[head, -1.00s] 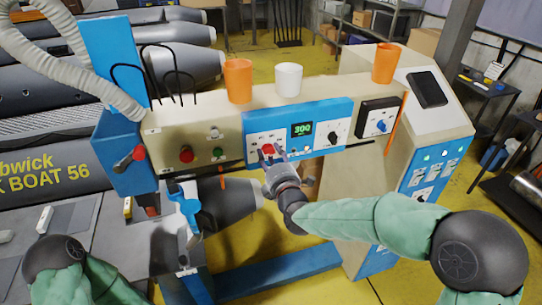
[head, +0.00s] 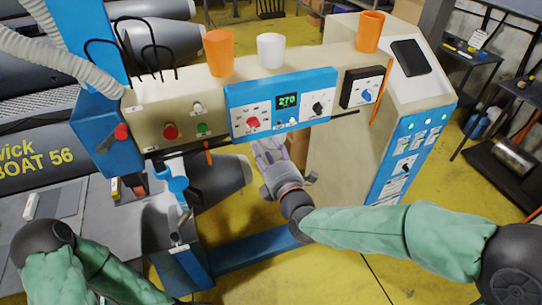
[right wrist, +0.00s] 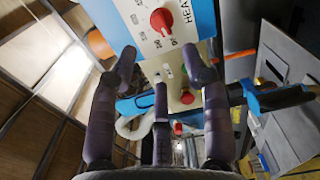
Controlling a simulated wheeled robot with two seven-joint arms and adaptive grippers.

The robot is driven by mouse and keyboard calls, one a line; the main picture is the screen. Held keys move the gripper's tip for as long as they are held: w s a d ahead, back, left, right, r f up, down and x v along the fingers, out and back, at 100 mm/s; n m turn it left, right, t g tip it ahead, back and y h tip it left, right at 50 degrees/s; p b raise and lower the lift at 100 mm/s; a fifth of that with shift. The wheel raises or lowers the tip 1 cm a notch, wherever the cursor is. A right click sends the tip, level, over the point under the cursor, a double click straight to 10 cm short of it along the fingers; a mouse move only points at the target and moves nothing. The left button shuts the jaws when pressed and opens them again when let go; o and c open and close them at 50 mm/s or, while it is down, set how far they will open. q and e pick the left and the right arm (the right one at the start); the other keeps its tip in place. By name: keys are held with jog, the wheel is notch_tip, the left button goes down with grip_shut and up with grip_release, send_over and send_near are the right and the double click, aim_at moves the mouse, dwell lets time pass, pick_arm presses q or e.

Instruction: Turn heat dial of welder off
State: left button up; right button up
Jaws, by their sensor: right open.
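The welder's blue panel (head: 290,95) holds a red heat dial (head: 252,122) at its left and a green display (head: 288,102) reading 270. My right gripper (head: 266,150) is open and empty just below the panel, apart from the dial. In the right wrist view the red dial (right wrist: 162,21) shows beyond the spread dark fingers (right wrist: 163,75), on a plate with printed numbers and part of the word "HEAT". My left arm shows at the lower left of the head view, but its gripper is not in view.
Two orange cups (head: 219,53) (head: 369,31), a white cup (head: 270,50) and a black phone (head: 409,57) stand or lie on top of the welder. A black dial (head: 318,108) is right of the display. A thin dark rod (head: 330,119) sticks out below the panel.

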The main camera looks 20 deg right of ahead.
jog(key=shift+s, duration=1.1)
jog(key=s+a+f+m+g+y+b, duration=0.15)
jog(key=f+m+g, duration=0.4)
jog(key=f, duration=1.05)
jog(key=s+a+f+m+g+b, duration=0.15)
jog(key=f+m+g, duration=0.35)
jog(key=f, duration=1.2)
jog(key=s+a+f+m+g+y+b, duration=0.1)
jog(key=s+a+f+m+g, duration=0.1)
jog(key=s+f+m, duration=0.4)
jog(key=s+a+f+m+g+y+b, duration=0.1)
jog(key=s+f+m+g, duration=0.4)
jog(key=s+f, duration=0.5)
notch_tip(320, 180, down, 5)
jog(key=shift+s+a+r+m+b, duration=0.1)
jog(key=shift+s+a+m+b, duration=0.2)
jog(key=shift+a+m+b, duration=0.45)
